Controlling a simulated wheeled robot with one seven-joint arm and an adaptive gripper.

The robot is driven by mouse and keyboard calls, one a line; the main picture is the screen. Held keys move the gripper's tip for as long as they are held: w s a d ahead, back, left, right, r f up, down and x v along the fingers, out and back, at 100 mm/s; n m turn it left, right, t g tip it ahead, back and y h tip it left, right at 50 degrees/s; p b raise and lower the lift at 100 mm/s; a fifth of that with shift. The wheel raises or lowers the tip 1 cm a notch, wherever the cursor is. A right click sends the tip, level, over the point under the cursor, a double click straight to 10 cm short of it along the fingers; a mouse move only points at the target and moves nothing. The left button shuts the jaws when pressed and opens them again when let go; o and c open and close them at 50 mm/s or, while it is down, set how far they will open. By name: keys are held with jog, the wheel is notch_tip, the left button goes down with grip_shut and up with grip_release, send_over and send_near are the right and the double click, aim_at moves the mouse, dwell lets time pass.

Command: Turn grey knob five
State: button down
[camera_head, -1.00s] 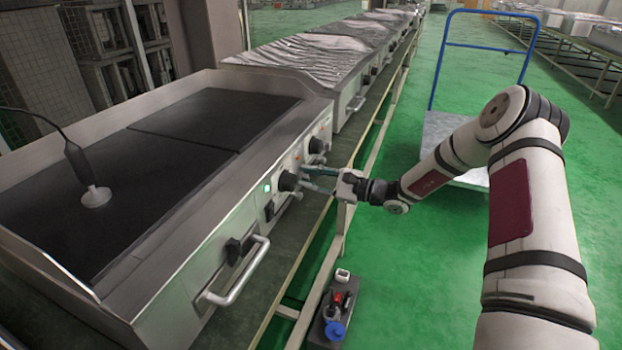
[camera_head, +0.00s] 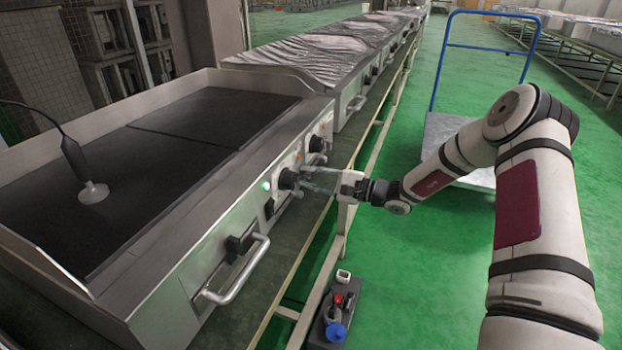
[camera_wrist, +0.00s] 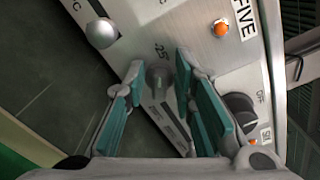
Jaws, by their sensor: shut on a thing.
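A grey knob (camera_wrist: 157,76) sits on the metal panel in the wrist view, below a "25" marking. The word "FIVE" is printed on the panel at the upper right of that view. My gripper (camera_wrist: 160,70) has one finger on each side of the knob, with its tips closed on it. The exact contact is hard to see there.
In the wrist view a round silver knob (camera_wrist: 102,33), an orange light (camera_wrist: 221,28) and a dark switch (camera_wrist: 240,108) surround the knob. In the head view another knob (camera_head: 317,144) and a handle (camera_head: 238,272) are on the same front. A blue trolley (camera_head: 445,135) stands behind my arm.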

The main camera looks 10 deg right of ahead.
jog(key=shift+f, duration=0.15)
jog(key=c, duration=1.6)
grip_release()
jog(key=shift+c, duration=0.2)
jog(key=shift+d, duration=0.1)
jog(key=v, duration=1.2)
